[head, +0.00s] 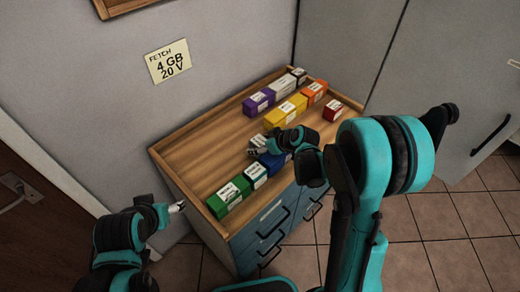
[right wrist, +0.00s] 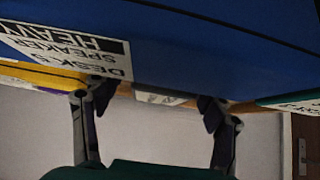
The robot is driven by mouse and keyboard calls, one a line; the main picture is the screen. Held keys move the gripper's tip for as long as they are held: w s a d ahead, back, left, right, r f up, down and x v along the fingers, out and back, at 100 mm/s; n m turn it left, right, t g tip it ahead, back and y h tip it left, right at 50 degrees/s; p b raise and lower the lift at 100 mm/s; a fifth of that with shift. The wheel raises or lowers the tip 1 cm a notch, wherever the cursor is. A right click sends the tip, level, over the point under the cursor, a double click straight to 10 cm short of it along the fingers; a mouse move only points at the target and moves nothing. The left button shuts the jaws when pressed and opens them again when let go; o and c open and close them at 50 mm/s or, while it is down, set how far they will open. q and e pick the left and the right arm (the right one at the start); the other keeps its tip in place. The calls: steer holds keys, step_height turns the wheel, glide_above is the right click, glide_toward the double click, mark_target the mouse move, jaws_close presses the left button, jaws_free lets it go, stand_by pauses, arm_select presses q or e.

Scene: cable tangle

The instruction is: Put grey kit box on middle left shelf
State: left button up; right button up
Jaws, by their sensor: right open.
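Coloured boxes stand on a wooden-topped cabinet (head: 190,165). A whitish-grey box (head: 281,87) stands at the back between a purple and an orange box; I cannot tell if it is the grey kit box. My right gripper (head: 257,146) is open above the cabinet, beside the blue box (head: 270,163). In the right wrist view the blue box (right wrist: 200,45) fills the top, with my right gripper's spread fingers (right wrist: 150,100) below it. I cannot tell if they touch it. My left gripper (head: 178,206) is left of the cabinet, too small to read. No shelf shows.
A green box (head: 229,196) and a dark teal box (head: 255,176) stand at the front. Yellow (head: 284,112), purple (head: 258,101), orange (head: 314,92) and red (head: 333,110) boxes stand further back. The cabinet top's left part is bare. A yellow note (head: 168,62) hangs on the wall.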

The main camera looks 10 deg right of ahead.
steer(key=shift+w+a+f, duration=0.1)
steer(key=shift+f, duration=0.1)
steer(key=shift+r, duration=0.1)
steer(key=c, duration=1.3)
steer(key=shift+c, duration=0.2)
